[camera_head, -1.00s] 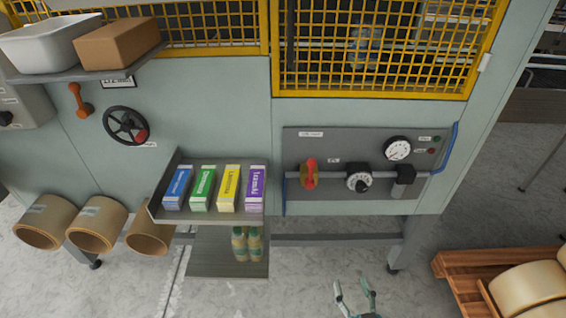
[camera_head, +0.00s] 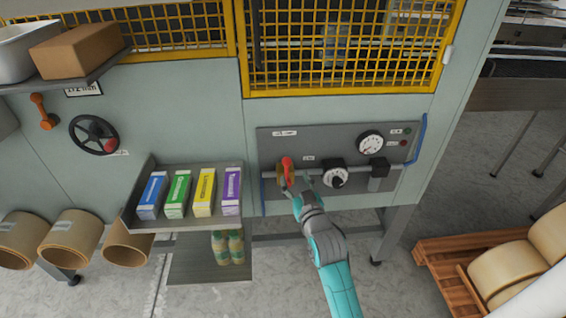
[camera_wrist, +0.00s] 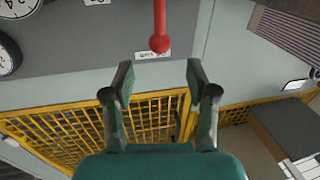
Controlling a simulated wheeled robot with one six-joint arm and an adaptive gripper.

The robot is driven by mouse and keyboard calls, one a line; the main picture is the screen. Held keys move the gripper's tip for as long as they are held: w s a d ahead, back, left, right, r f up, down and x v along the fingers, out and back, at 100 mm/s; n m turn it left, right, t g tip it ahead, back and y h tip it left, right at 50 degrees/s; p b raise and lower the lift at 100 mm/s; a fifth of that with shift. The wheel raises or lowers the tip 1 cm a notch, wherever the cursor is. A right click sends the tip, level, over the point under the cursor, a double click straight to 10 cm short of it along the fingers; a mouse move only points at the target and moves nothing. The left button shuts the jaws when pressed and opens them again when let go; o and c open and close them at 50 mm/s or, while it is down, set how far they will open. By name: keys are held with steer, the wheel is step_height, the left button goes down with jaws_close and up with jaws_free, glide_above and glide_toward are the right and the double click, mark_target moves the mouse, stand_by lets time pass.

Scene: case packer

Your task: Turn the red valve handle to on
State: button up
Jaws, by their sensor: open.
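The red valve handle (camera_head: 287,163) sits on a brass-coloured valve on the grey pipe of the control panel, pointing roughly up. In the wrist view the handle (camera_wrist: 160,30) comes down from the top edge and ends in a rounded red tip. My gripper (camera_head: 297,184) is in front of the valve, just below and right of the handle. In the wrist view my gripper (camera_wrist: 158,75) is open, with its fingers either side of the handle's line and nothing visible between them. The tip appears just beyond the fingertips; I cannot tell whether they touch. My gripper partly hides the valve.
A black-and-white dial (camera_head: 335,176) and a round gauge (camera_head: 370,144) are to the right on the panel (camera_head: 270,140). A shelf (camera_head: 140,222) with several coloured boxes juts out to the left. Yellow mesh (camera_head: 350,50) is above. A blue bar (camera_head: 420,140) edges the panel's right.

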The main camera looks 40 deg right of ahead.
mark_target(288, 165)
steer(key=x, duration=0.9)
jaws_close()
